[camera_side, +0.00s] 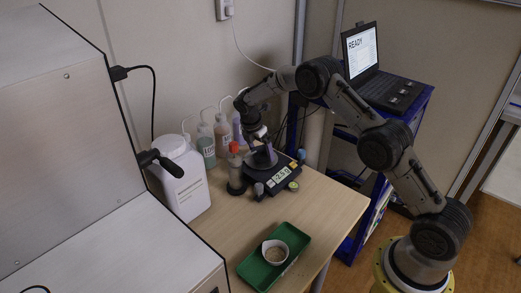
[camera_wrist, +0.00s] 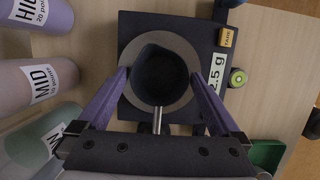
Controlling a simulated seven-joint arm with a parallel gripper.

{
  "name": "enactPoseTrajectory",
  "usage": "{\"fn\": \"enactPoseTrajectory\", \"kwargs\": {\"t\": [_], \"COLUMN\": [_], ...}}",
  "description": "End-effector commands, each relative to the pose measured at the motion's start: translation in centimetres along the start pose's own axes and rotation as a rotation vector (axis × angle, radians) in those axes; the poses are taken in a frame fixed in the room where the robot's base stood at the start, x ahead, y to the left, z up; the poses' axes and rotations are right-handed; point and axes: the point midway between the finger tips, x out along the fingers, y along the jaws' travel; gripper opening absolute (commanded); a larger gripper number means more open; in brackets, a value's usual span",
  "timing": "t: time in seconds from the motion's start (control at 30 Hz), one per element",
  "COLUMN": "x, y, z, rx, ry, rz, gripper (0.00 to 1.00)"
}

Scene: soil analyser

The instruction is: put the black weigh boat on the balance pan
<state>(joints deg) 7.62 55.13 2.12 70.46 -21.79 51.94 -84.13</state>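The black weigh boat (camera_wrist: 160,72) sits on the round grey pan (camera_wrist: 178,38) of the dark balance (camera_wrist: 132,28), seen from above in the wrist view. My gripper (camera_wrist: 160,76) is over the pan, its two purple fingers spread on either side of the boat. The fingers look apart from the boat's walls, with the grey pan showing around it. The balance display (camera_wrist: 217,70) shows a reading ending in 2.5 g. In the side view my gripper (camera_side: 262,150) is low over the balance (camera_side: 283,174), and it largely hides the boat.
Labelled bottles (camera_side: 206,143) and a white jug (camera_side: 183,180) stand left of the balance. A red-topped dark item (camera_side: 236,175) stands close beside it. A green tray (camera_side: 249,267) with a white dish (camera_side: 275,252) lies at the front. The table between tray and balance is mostly clear.

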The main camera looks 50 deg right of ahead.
Motion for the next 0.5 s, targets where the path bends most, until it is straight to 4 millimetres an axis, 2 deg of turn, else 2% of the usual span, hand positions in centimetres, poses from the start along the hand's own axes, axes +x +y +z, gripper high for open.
{"fn": "enactPoseTrajectory", "kwargs": {"t": [0.17,0.27,0.5], "x": [-0.2,-0.9,-5.4], "y": [0.0,0.0,0.1], "z": [0.1,0.1,0.1], "rx": [0.0,0.0,-0.001], "ry": [0.0,0.0,0.0], "rz": [0.0,0.001,0.005], "gripper": [1.0,1.0,1.0]}}
